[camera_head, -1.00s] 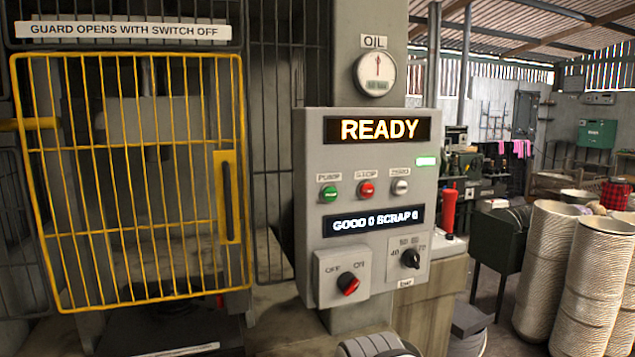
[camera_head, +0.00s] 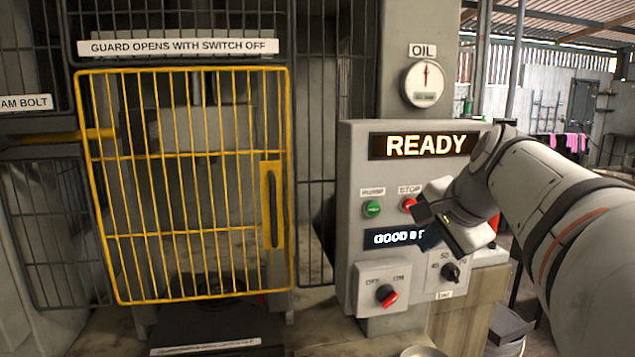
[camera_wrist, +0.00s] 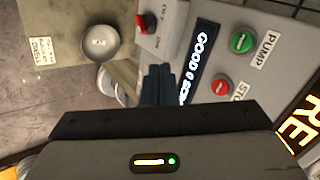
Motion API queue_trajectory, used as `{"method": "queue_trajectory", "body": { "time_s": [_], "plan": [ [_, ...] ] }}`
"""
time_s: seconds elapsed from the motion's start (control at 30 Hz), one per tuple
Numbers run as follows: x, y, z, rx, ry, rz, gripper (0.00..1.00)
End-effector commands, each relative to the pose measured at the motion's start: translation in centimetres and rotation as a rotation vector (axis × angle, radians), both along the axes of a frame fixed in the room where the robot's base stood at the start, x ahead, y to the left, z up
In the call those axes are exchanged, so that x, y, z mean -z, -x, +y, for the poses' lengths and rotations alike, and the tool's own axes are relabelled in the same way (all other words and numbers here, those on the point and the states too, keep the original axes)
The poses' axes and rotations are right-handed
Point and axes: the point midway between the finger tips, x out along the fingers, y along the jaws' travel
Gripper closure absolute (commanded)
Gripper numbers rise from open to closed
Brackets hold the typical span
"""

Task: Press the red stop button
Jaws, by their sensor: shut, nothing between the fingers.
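The red stop button (camera_head: 408,204) sits under a STOP label on the grey control panel (camera_head: 352,230), right of the green pump button (camera_head: 372,208). In the head view my gripper partly covers its right side. In the wrist view the red button (camera_wrist: 221,87) shows clear, beside the partly hidden STOP label. My gripper (camera_head: 430,238) is in front of the panel, just below and right of the button. In the wrist view its dark fingers (camera_wrist: 157,82) are together and empty, over the edge of the counter display. I cannot tell whether they touch the panel.
The READY display (camera_head: 427,145) is lit above the buttons. The red-tipped OFF/ON switch (camera_head: 388,296) and a black selector knob (camera_head: 450,272) are below. The yellow guard (camera_head: 180,185) stands closed at left. A metal cup (camera_wrist: 100,44) shows in the wrist view.

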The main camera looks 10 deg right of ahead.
Motion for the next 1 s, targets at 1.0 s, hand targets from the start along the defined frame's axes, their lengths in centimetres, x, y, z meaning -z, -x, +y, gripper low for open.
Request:
{"method": "queue_trajectory", "body": {
  "time_s": [1.0],
  "plan": [
    [-4.3, -5.7, -4.4, 0.231, -0.169, -0.121, 1.0]
  ]
}}
